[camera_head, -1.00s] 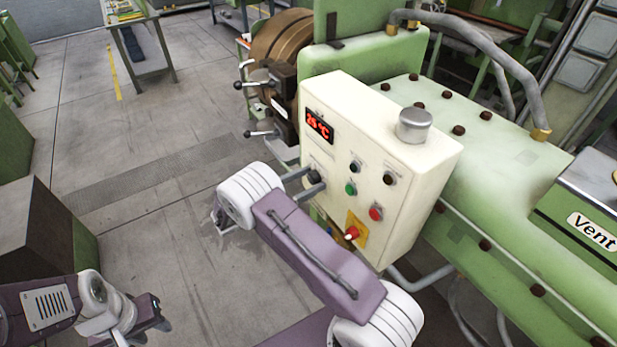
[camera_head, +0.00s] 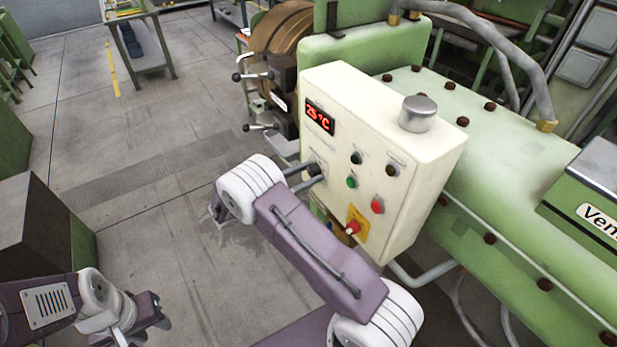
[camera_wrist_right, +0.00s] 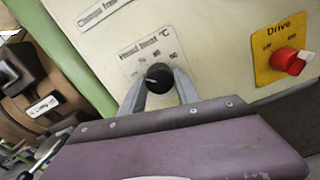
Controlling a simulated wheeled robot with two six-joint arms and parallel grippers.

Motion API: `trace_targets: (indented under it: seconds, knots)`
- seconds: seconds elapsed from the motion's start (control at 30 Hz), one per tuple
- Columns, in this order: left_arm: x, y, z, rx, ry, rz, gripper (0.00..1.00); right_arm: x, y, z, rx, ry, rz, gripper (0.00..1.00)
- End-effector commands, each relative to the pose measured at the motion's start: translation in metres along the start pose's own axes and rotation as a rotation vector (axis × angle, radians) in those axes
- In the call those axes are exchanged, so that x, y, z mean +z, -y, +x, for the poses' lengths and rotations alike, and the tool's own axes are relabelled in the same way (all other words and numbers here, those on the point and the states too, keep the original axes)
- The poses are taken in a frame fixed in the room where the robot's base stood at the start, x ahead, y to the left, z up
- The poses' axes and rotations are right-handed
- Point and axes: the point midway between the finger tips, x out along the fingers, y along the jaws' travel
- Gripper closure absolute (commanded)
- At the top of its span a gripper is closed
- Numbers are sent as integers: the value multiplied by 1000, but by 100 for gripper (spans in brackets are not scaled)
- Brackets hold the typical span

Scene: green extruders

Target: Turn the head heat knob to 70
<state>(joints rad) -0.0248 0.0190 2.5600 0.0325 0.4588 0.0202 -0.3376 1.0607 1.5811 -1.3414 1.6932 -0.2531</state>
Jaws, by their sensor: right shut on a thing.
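The head heat knob (camera_wrist_right: 158,77) is a small black round knob on the cream control panel, under a printed scale marked in °C. My right gripper (camera_wrist_right: 160,88) has one grey finger on each side of the knob and is shut on it. In the head view the knob (camera_head: 314,169) is at the panel's left edge, partly hidden by the fingers. The knob's pointer cannot be read clearly. The red display (camera_head: 319,117) above reads about 25 °C. My left gripper (camera_head: 158,311) is at the lower left, away from the panel; its jaw opening is unclear.
A red drive switch (camera_wrist_right: 289,61) on a yellow plate sits to the right of the knob. Green (camera_head: 351,182) and red (camera_head: 377,205) buttons are close by. Metal levers (camera_head: 262,127) stick out left of the panel.

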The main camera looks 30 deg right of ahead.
Motion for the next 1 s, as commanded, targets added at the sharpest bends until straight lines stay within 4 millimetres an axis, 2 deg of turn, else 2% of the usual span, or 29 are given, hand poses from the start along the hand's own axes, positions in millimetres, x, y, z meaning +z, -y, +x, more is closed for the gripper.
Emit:
trace_targets:
  seconds: [0.1,0.5,1.0]
  knots:
    - [1,0,13,0,0,0,64,-3,0,0,1,3,95,100]
    - [4,1,38,0,0,0,64,-1,-1,0,2,3,363,100]
    - [5,1,46,0,0,0,64,1,-1,0,1,2,468,100]
